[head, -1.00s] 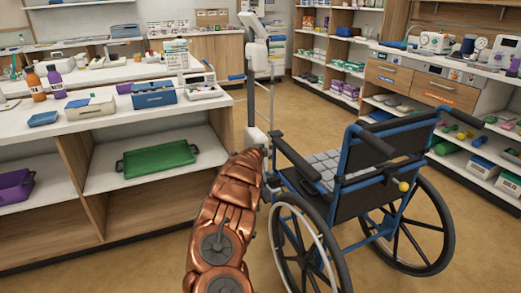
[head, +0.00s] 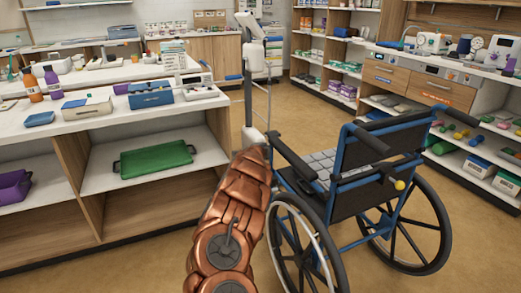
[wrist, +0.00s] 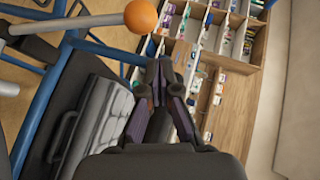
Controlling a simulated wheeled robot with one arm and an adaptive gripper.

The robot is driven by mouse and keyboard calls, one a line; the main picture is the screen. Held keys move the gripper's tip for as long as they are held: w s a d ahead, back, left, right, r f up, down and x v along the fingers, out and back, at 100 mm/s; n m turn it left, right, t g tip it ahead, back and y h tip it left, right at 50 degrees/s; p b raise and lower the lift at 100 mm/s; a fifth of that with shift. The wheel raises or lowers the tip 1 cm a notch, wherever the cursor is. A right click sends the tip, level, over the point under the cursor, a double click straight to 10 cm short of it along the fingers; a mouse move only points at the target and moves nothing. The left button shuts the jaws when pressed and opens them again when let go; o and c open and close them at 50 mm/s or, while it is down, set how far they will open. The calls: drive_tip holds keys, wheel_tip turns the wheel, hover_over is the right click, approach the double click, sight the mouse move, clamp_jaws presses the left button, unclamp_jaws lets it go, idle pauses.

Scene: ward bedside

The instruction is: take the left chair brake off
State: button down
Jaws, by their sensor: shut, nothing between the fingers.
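The wheelchair (head: 362,202) has a blue frame and black seat back, and stands right of my arm in the head view. In the wrist view an orange ball knob (wrist: 141,16) sits on the end of a pale rod at the top. A yellow knob (head: 399,185) shows on the chair's right side in the head view. My gripper (wrist: 160,68) is shut and empty, its fingertips below and slightly right of the orange knob in the picture, apart from it. In the head view my arm hides the gripper and the chair's near front.
A shelf counter (head: 100,135) with a green tray (head: 153,161) stands left of my arm. The chair's near wheel (head: 297,250) is close to the arm's right side. Shelves with supplies stand behind the chair. Open floor lies between counter and chair.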

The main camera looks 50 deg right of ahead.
drive_tip(key=r+p+v, duration=0.1)
drive_tip(key=r+v, duration=0.1)
drive_tip(key=v, duration=0.8)
drive_tip(key=shift+w, duration=0.2)
idle(0.3)
drive_tip(key=shift+r, duration=0.1)
